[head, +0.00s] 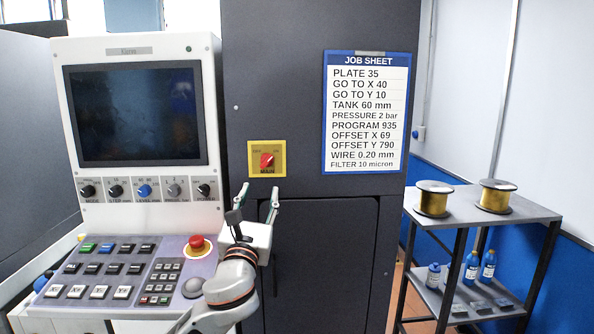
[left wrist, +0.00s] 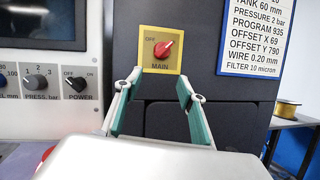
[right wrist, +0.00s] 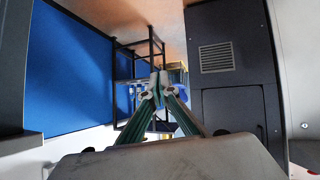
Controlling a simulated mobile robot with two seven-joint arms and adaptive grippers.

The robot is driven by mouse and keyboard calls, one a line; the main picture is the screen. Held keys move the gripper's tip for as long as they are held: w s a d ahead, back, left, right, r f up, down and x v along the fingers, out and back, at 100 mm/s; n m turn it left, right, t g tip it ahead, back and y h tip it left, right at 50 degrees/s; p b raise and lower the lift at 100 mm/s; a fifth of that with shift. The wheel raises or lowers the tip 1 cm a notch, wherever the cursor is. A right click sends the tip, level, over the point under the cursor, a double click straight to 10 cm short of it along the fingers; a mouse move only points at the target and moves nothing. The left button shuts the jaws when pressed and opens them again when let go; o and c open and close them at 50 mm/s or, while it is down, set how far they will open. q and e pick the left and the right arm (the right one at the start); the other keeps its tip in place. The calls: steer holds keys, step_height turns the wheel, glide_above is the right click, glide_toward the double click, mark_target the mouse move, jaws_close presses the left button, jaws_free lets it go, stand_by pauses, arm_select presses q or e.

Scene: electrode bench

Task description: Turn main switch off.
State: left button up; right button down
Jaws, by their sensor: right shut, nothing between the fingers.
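The main switch is a red knob (head: 267,160) on a yellow plate marked MAIN, on the dark cabinet front. It also shows in the left wrist view (left wrist: 163,50), with OFF printed at its upper left. There the knob's light mark points up and right, away from OFF. My left gripper (head: 259,192) is open and empty, just below the plate in the head view. In the left wrist view its fingertips (left wrist: 157,80) stand apart below the knob and do not touch it. My right gripper (right wrist: 158,84) is shut and empty, away from the switch.
The control console (head: 135,110) with a screen, knobs and a red emergency button (head: 197,243) stands left of the switch. A job sheet (head: 366,112) hangs at the right. A trolley (head: 470,223) with wire spools and bottles stands farther right.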

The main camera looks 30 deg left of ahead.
mark_target(265, 166)
arm_select(q)
steer(key=shift+m, duration=0.4)
steer(key=w+r, duration=0.1)
steer(key=w, duration=0.1)
steer(key=w+a+r+p, duration=0.1)
steer(key=w+r, duration=0.1)
steer(key=w+a+r, duration=0.1)
steer(key=w+r, duration=0.1)
steer(key=shift+w+a+r, duration=0.1)
steer(key=shift+w+a, duration=0.15)
steer(key=shift+w, duration=0.15)
steer(key=shift+c, duration=0.5)
steer(key=c, duration=1)
